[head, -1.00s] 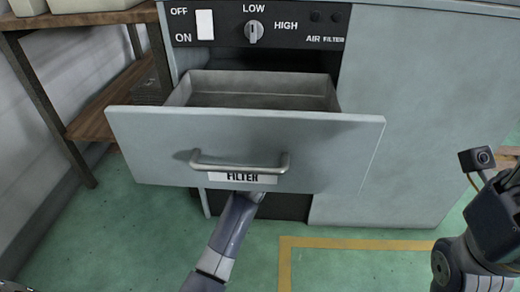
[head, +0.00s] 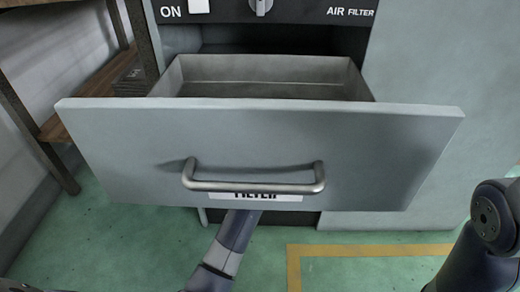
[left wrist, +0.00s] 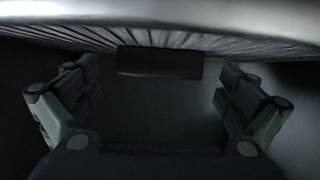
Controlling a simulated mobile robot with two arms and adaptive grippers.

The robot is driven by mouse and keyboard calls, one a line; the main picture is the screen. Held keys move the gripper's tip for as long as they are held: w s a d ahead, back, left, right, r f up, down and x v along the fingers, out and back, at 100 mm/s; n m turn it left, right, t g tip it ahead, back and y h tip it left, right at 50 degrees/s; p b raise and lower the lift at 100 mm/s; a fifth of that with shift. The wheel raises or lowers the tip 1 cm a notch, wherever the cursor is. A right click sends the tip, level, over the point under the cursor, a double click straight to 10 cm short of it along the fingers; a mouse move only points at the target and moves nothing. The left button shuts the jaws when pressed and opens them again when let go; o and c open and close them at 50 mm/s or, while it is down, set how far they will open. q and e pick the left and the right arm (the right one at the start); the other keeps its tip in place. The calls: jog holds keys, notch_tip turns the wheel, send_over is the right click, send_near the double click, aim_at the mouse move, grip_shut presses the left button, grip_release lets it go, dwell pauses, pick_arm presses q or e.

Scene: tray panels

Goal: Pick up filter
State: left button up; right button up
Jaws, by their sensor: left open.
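In the left wrist view, a pleated filter (left wrist: 225,45) with a pale rim spans the top of the picture. A dark block or tab (left wrist: 160,62) shows at its lower edge. My left gripper (left wrist: 155,88) is open around the space just below it, with a finger on each side of the tab; I cannot tell whether they touch it. In the head view, my left arm reaches beneath the drawer front and its gripper is hidden there. The filter is not visible in the head view. My right gripper is outside the pictures.
A grey drawer (head: 260,140) labelled FILTER stands pulled out, its handle (head: 255,186) facing me; its visible inside looks empty. The control panel (head: 300,12) is above. A wooden shelf (head: 90,110) stands left. Green floor with a yellow line (head: 293,268) lies below.

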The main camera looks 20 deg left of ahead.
pick_arm(q)
jog(key=shift+w+f, duration=0.15)
jog(key=shift+w, duration=0.2)
jog(key=shift+c, duration=0.3)
jog(key=c, duration=1.2)
